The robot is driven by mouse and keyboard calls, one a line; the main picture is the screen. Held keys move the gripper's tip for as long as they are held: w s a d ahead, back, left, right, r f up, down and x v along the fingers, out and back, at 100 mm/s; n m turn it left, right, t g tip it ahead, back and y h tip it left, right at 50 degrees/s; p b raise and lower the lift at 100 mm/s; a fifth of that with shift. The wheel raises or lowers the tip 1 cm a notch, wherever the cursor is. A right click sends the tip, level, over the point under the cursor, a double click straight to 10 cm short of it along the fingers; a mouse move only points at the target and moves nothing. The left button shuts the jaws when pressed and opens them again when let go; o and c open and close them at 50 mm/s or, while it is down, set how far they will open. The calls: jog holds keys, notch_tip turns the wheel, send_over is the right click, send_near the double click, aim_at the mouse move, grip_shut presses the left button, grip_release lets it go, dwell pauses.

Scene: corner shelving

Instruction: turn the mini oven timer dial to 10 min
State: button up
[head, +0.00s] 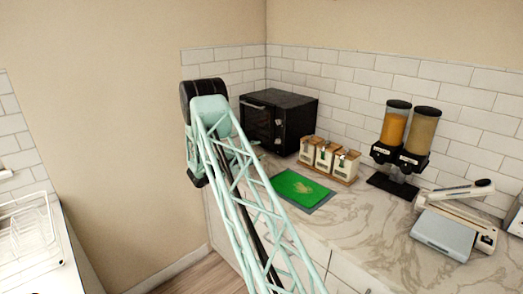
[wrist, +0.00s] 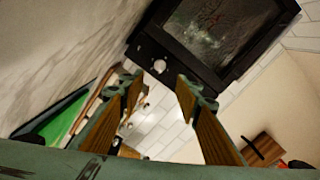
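The black mini oven (head: 292,118) stands on the counter in the corner, partly hidden by my arm in the head view. In the wrist view the oven (wrist: 240,75) appears tilted, with its dark glass door and a strip of controls. A pale round dial (wrist: 160,66) on that strip shows just beyond the gap between my fingertips. I cannot read its marks or tell whether it is the timer dial. My gripper (wrist: 161,84) is open and empty, its fingers apart and not visibly touching the dial. In the head view the fingers are hidden by my arm.
A wooden rack with white canisters (head: 327,158) stands right of the oven. A green mat (head: 300,188) lies before it. Two dispensers (head: 405,135) and a sealer-like appliance (head: 455,220) stand further right. Marble counter (head: 350,222) is clear in front. A dish rack (head: 28,235) is far left.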

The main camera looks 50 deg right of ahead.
aim_at(277, 142)
jog(key=n+b, duration=0.2)
jog(key=n, duration=0.5)
jog(key=a+n+b, duration=0.1)
jog(key=n+b, duration=0.1)
jog(key=n, duration=0.4)
jog(key=a+n+b, duration=0.1)
jog(key=n+b, duration=0.1)
jog(key=n, duration=0.5)
jog(key=shift+w+n+b, duration=0.25)
jog(key=shift+n+b, duration=0.05)
jog(key=shift+b, duration=0.1)
jog(key=shift+d, duration=0.15)
jog(key=s+d+b, duration=0.1)
jog(key=d+b, duration=0.1)
jog(key=d, duration=1.1)
jog(key=shift+s+d, duration=0.25)
jog(key=shift+s, duration=0.15)
jog(key=shift+c, duration=0.6)
jog(key=c, duration=0.7)
